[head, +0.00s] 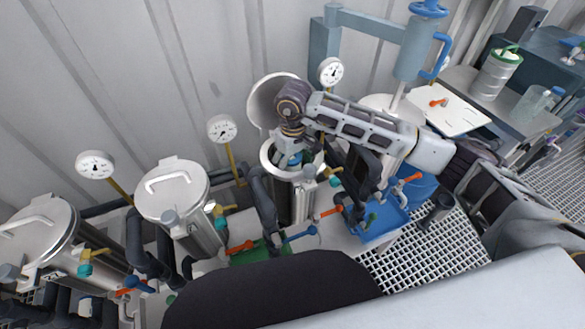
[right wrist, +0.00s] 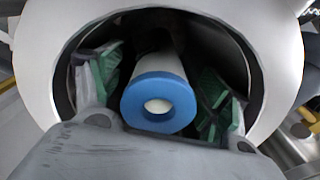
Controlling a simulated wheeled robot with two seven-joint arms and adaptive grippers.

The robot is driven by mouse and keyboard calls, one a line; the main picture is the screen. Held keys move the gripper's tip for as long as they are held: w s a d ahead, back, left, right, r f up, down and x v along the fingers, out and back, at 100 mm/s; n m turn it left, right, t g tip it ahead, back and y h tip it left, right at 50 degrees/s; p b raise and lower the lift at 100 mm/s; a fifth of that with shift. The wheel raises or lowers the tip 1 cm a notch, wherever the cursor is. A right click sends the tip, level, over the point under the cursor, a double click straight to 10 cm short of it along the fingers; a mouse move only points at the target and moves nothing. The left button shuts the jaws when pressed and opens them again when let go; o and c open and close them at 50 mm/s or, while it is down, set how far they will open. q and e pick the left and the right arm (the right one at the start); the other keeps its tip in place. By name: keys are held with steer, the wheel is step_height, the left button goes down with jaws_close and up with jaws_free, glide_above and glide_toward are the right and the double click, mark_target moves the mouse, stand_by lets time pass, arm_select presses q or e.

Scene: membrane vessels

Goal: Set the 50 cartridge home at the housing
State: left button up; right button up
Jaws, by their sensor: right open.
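The open housing (head: 294,200) is a steel vessel in the middle of the head view, with its round lid (head: 264,98) swung up behind it. My right gripper (head: 291,158) reaches down into its mouth from above. In the right wrist view the white cartridge with a blue ring end (right wrist: 158,100) stands inside the housing's round opening (right wrist: 40,70). The green-padded fingers of my right gripper (right wrist: 160,90) are spread on both sides of the cartridge, with dark gaps between. The cartridge's lower end is hidden, and no number on it is readable. My left gripper is not in view.
Two closed steel vessels (head: 182,205) (head: 40,240) stand to the left, with gauges (head: 96,165) behind. Pipes and coloured valve handles (head: 240,247) crowd the front. A blue tray (head: 383,226) lies right of the housing, and a bench (head: 520,110) stands far right.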

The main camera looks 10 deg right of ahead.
step_height(320, 180, up, 10)
steer(key=shift+s+f, duration=0.1)
stand_by(0.4)
stand_by(1.0)
step_height(320, 180, up, 9)
steer(key=p, duration=0.9)
steer(key=shift+r+p, duration=0.55)
steer(key=shift+r, duration=0.05)
steer(key=shift+f, duration=0.1)
